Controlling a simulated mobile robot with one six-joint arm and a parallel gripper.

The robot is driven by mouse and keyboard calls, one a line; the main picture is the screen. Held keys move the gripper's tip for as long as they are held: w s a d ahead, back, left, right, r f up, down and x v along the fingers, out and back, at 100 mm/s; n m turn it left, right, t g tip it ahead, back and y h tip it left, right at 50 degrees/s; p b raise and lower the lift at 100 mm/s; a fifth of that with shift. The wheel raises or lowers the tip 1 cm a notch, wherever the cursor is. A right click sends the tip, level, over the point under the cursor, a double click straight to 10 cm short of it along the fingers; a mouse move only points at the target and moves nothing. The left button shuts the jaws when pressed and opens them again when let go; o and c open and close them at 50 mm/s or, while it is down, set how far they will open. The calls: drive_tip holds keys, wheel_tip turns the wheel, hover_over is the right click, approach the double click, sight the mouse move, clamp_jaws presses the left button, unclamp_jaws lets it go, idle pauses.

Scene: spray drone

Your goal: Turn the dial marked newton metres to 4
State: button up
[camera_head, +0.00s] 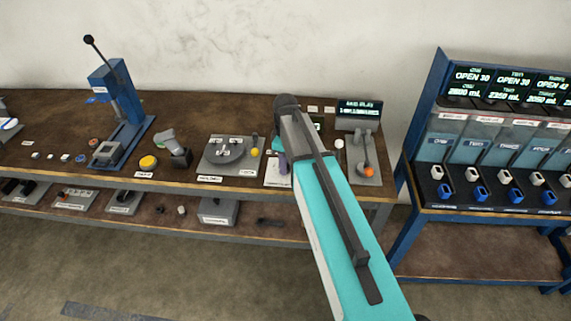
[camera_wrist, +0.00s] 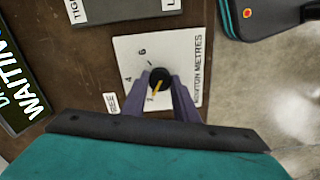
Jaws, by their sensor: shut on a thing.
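The dial (camera_wrist: 159,74) is a small dark knob with a yellow pointer, on a white plate (camera_wrist: 124,46) lettered NEWTON METRES. The plate carries the figures 6, 4 and one that looks like 2. In the wrist view the pointer aims down and left, towards the figure that looks like 2 and away from 4. My gripper (camera_wrist: 163,84) has its two purple fingers shut on the dial, one on each side. In the head view the plate (camera_head: 272,178) is partly covered by my gripper (camera_head: 283,163), and the dial is hidden there.
A grey turning fixture (camera_head: 227,152) with a yellow ball stands just left of the plate. A grey lever unit (camera_head: 364,172) with an orange knob stands to the right, below a dark display (camera_head: 359,110). A blue press (camera_head: 120,110) stands further left. A blue dispenser rack (camera_head: 500,150) is at the far right.

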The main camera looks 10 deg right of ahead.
drive_tip(key=m+b, duration=0.1)
drive_tip(key=m, duration=0.4)
drive_tip(key=m+b, duration=0.1)
drive_tip(key=m, duration=0.5)
drive_tip(key=shift+w, duration=0.1)
drive_tip(key=shift+m, duration=0.3)
drive_tip(key=shift+r, duration=0.1)
idle(0.3)
drive_tip(key=o, duration=1.1)
drive_tip(key=shift+c, duration=0.2)
drive_tip(key=shift+r, duration=0.1)
wheel_tip(320, 180, up, 14)
drive_tip(key=b, duration=0.3)
drive_tip(key=shift+f, duration=0.25)
